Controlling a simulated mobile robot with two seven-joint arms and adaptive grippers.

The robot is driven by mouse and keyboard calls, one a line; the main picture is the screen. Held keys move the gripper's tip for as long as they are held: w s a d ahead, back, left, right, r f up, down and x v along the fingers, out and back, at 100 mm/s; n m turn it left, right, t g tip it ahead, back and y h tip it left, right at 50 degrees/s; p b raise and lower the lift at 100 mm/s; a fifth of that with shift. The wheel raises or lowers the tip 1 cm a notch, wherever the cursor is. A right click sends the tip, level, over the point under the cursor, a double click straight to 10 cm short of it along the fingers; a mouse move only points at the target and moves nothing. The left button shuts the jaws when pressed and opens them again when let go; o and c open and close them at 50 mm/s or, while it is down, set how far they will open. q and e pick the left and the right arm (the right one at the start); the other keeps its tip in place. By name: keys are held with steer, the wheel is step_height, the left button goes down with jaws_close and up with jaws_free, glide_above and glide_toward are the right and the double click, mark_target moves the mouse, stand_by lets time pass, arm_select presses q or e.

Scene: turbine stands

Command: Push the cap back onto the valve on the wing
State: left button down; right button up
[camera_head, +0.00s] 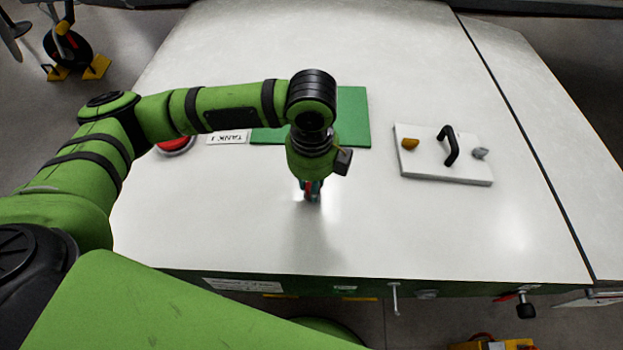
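The wing (420,235) is a broad white surface across the middle of the view. My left gripper (311,192) points down over it, near the middle. Its fingers are small and mostly hidden under the wrist; a bit of red and teal shows at them. I cannot tell whether they hold something. A red round part on a grey ring (175,147) sits on the wing at the left, partly covered by my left arm. I cannot make out for certain which part is the valve or the cap. My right gripper is out of view.
A green panel (352,115) lies behind the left wrist, beside a "TANK 1" label (228,137). A white plate (440,172) to the right carries a black handle (448,146), an orange knob (410,144) and a grey knob (480,153). The wing's front right is clear.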

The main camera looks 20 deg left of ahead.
arm_select(q)
steer(key=shift+s+f, duration=0.3)
steer(key=shift+f, duration=0.2)
steer(key=c, duration=1.1)
jaws_free()
steer(key=shift+o, duration=0.6)
steer(key=shift+w, duration=0.35)
steer(key=shift+o, duration=0.8)
steer(key=shift+r, duration=0.1)
steer(key=shift+s, duration=0.1)
steer(key=shift+r, duration=0.1)
step_height(320, 180, up, 7)
steer(key=p, duration=0.8)
